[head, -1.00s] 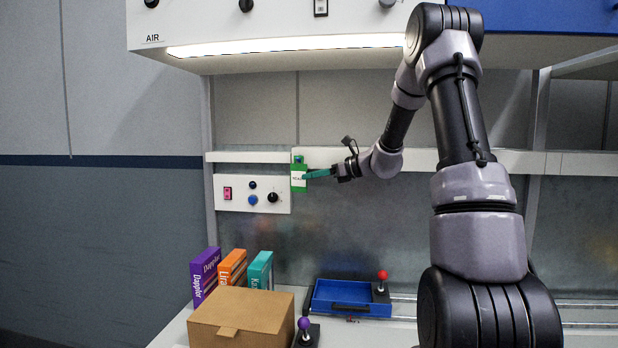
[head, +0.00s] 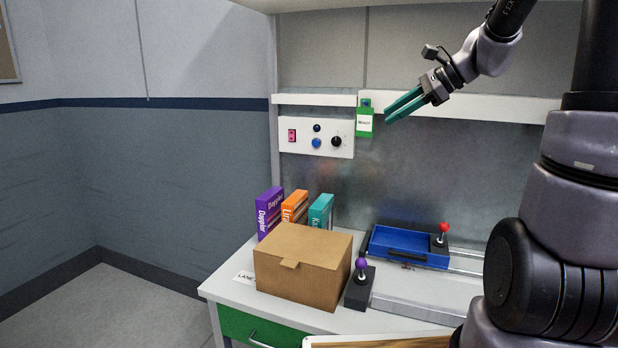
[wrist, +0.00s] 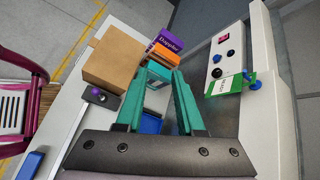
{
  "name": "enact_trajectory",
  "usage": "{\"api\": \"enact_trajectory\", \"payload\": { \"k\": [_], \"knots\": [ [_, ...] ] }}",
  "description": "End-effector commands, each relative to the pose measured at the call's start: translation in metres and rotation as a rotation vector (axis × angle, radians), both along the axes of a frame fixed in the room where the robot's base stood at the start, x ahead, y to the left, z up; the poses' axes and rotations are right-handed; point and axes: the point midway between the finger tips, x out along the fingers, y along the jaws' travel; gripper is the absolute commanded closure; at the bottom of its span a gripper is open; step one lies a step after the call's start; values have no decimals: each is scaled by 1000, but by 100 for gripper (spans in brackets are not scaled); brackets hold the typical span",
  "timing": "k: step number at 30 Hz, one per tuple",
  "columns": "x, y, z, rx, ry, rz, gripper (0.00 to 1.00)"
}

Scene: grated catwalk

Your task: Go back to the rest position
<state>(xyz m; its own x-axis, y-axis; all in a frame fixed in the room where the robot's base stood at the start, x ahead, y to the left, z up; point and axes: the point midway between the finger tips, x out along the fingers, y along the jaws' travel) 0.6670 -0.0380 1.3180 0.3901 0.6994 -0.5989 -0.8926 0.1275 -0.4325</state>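My gripper (head: 390,113) has two teal fingers and is raised in front of the back wall of the bench, beside a green tag (head: 365,129) on the white ledge. In the wrist view my gripper (wrist: 166,70) shows its fingers apart with nothing between them; the bench top and part of the blue tray (wrist: 151,122) show through the gap. The green tag also shows in the wrist view (wrist: 216,86), to the right of the fingers and apart from them. The arm reaches in from the upper right of the head view.
The bench holds a cardboard box (head: 300,272), purple (head: 268,213), orange (head: 293,208) and teal (head: 320,213) boxes, a purple-knobbed lever (head: 361,274) and a blue tray (head: 407,242) by a red-knobbed lever (head: 443,235). A control panel (head: 316,137) is on the wall. Air above the bench is free.

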Motion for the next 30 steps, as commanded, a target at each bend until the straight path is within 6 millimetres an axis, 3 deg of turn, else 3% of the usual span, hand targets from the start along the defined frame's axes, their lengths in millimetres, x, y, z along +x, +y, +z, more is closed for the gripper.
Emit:
{"api": "enact_trajectory", "payload": {
  "k": [1, 7, 15, 21, 30],
  "knots": [
    [-21, 8, 4, -85, -46, 58, 63],
    [-93, 15, 6, -429, -230, 287, 63],
    [-168, -2, 7, -861, -496, 564, 63],
    [-193, -16, 9, -1057, -623, 683, 63],
    [-199, -20, 9, -1109, -653, 713, 63]
  ]
}}
